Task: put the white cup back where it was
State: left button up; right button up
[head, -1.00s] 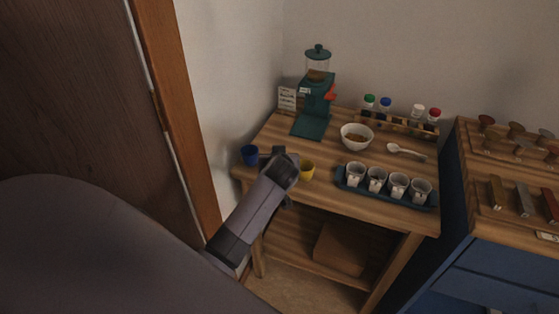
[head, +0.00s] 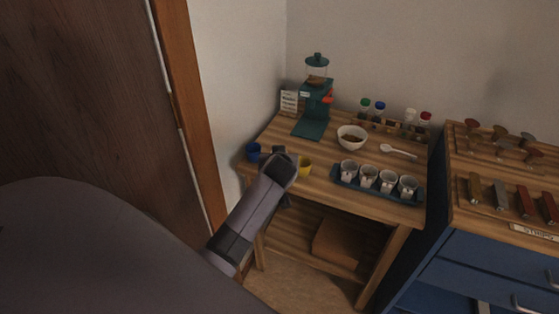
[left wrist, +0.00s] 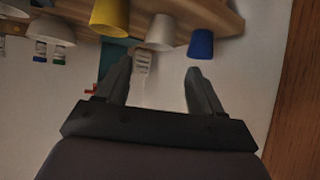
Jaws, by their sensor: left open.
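In the left wrist view, which shows the table upside down, a white cup (left wrist: 161,32) stands between a yellow cup (left wrist: 110,17) and a blue cup (left wrist: 201,44) near the table edge. My left gripper (left wrist: 160,67) is open and empty, with its fingertips pointing toward the white cup and apart from it. In the head view, my left gripper (head: 280,157) is at the table's front left, between the blue cup (head: 253,152) and the yellow cup (head: 304,167). It hides the white cup there. My right gripper is not in view.
The wooden table (head: 325,184) also bears a green grinder (head: 312,124), a white bowl (head: 352,138), a spoon (head: 399,151) and a blue tray (head: 411,198) with several small cups. A blue drawer cabinet (head: 478,274) stands at the right. A wall and door frame (head: 186,110) are close at the left.

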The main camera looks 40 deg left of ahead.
pick_arm(q)
jog(key=s+d+f+m+h, duration=0.3)
jog(key=s+d, duration=0.2)
jog(key=s, duration=0.4)
jog(key=s+d+f+m+t+h, duration=0.1)
jog(key=s+d+f+m+h, duration=0.1)
jog(key=s+d, duration=0.4)
jog(key=s+d+f+m+h, duration=0.3)
jog(key=s+d+f, duration=0.3)
jog(key=s, duration=0.6)
jog(key=shift+s+m+h, duration=0.2)
jog(key=shift+m+h, duration=0.1)
jog(key=shift+m, duration=0.4)
